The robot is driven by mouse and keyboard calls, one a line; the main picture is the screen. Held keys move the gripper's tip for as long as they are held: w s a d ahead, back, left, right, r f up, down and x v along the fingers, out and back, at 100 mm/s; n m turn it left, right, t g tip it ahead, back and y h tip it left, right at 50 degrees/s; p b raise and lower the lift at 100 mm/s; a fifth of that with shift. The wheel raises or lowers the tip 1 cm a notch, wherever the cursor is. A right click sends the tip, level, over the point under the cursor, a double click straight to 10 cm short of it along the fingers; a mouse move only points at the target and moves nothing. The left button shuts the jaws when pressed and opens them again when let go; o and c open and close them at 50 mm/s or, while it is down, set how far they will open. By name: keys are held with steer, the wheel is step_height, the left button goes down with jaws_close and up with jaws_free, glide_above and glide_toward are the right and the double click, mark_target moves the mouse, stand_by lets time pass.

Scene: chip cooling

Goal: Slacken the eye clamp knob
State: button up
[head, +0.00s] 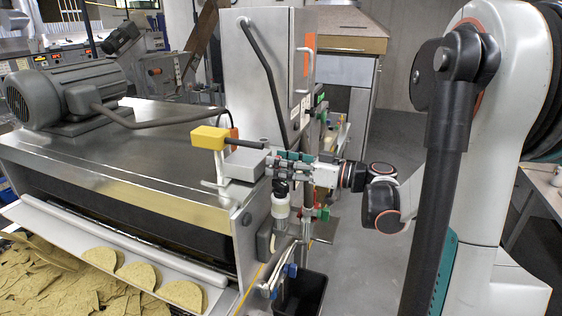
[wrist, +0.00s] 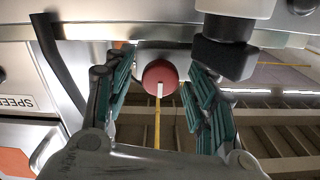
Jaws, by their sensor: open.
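A round dark red knob with a pale mark on its face (wrist: 160,76) shows in the wrist view, below a metal bar; it looks like the eye clamp knob. My gripper (wrist: 158,95) is open, with one teal-and-grey finger on each side of the knob. Gaps show between the knob and both fingers. In the head view my gripper (head: 279,162) is beside the grey box at the machine's near corner. I cannot make out the knob there.
A black block under a white body (wrist: 224,58) sits close to the right finger. A yellow block (head: 209,138) stands above the grey box (head: 247,165). A white and black cylinder (head: 281,205) hangs below my gripper. Chips (head: 135,273) lie at lower left. A black bin (head: 300,294) stands below.

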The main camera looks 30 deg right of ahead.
steer(key=shift+w, duration=0.1)
steer(key=c, duration=1.1)
steer(key=shift+m+b, duration=0.3)
steer(key=m+b, duration=0.7)
steer(key=m, duration=0.5)
steer(key=shift+m, duration=0.4)
